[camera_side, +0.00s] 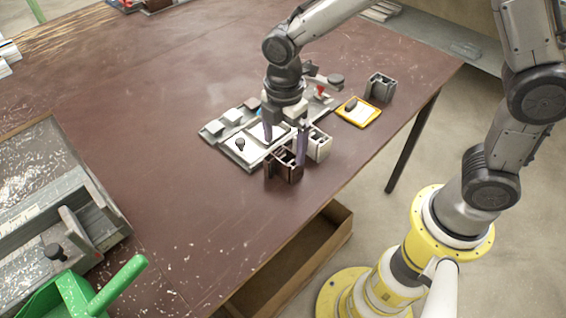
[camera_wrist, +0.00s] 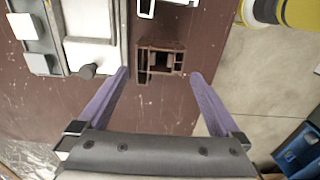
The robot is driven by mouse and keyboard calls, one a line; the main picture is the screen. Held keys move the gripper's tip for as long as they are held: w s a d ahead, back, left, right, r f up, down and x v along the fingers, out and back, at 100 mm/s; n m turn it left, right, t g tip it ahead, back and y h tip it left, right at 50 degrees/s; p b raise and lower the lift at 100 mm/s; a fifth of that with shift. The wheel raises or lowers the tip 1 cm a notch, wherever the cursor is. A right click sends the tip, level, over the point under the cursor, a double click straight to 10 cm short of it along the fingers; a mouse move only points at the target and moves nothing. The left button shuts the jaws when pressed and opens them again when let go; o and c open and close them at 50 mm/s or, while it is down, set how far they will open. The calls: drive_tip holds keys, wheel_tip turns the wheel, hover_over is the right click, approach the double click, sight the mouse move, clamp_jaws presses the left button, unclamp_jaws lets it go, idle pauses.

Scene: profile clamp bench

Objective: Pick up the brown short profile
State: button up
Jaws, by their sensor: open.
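The brown short profile (camera_side: 284,168) stands on the brown table near its front edge, in front of the clamp fixture. In the wrist view the brown profile (camera_wrist: 160,62) shows from above, with its hollow chambers visible. My gripper (camera_side: 286,140) is open above the profile. In the wrist view the purple fingers of my gripper (camera_wrist: 160,75) are spread, one to each side of the profile's lower part. A gap shows between the profile and each finger. I cannot tell the exact height of the fingertips over the table.
The clamp fixture (camera_side: 215,128) lies beside the profile, with a black knob close by. A white profile (camera_side: 319,145) stands just right of the brown one. A grey profile (camera_side: 380,86) and a yellow-edged tray (camera_side: 359,112) are farther right. A green dustpan (camera_side: 85,292) is at lower left.

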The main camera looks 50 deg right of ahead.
sight(285, 161)
drive_tip(key=shift+d+f, duration=0.2)
drive_tip(key=shift+f, duration=3.15)
drive_tip(key=c, duration=1.1)
drive_tip(key=shift+w+r, duration=0.1)
drive_tip(key=shift+r, duration=0.1)
